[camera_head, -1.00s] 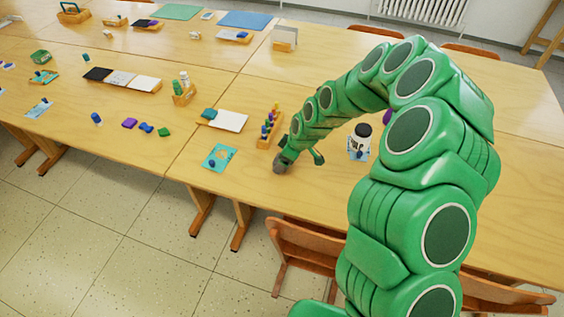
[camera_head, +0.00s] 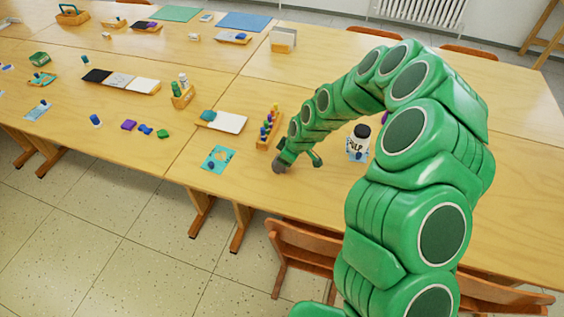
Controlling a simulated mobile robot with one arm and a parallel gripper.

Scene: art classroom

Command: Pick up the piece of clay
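Several small coloured lumps that look like clay lie on the left table: a purple one (camera_head: 129,125), a blue one (camera_head: 146,129) and a green one (camera_head: 163,134). Which piece the task means I cannot tell. My gripper (camera_head: 280,166) is low over the near edge of the right table, to the right of a teal card (camera_head: 218,158) with a small dark lump on it. The fingers are too small and turned away to tell whether they are open or shut. I see nothing held in it.
A wooden rack of coloured bottles (camera_head: 268,130) stands just behind my gripper. A white jar with a dark lid (camera_head: 359,143) stands to its right, next to my arm. A white pad (camera_head: 226,121) lies behind the card. Chairs (camera_head: 308,248) stand at the near edge.

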